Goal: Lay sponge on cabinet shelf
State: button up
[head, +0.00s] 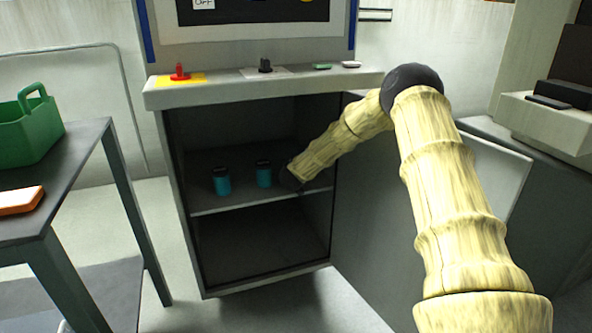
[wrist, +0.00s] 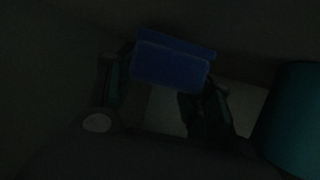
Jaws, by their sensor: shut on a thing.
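My gripper (wrist: 160,92) is shut on a blue block, the sponge (wrist: 172,66), in the dark wrist view. The sponge is between the two fingers. In the head view my arm reaches into the open cabinet (head: 180,160), and the gripper is at the right end of the cabinet shelf (head: 240,202), dark and hard to make out. The sponge cannot be made out in the head view. Whether it touches the shelf cannot be told.
Two teal cans, one at left (head: 221,181) and one nearer my gripper (head: 264,174), stand on the shelf. A teal can (wrist: 290,115) is close at right in the wrist view. The open cabinet door (head: 385,200) is at right. A table (head: 75,165) with a green caddy (head: 28,135) stands left.

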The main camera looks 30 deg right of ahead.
jog(key=shift+f, duration=0.6)
dwell(0.6)
jog(key=o, duration=0.9)
jog(key=shift+o, duration=0.2)
jog(key=shift+s+a, duration=0.1)
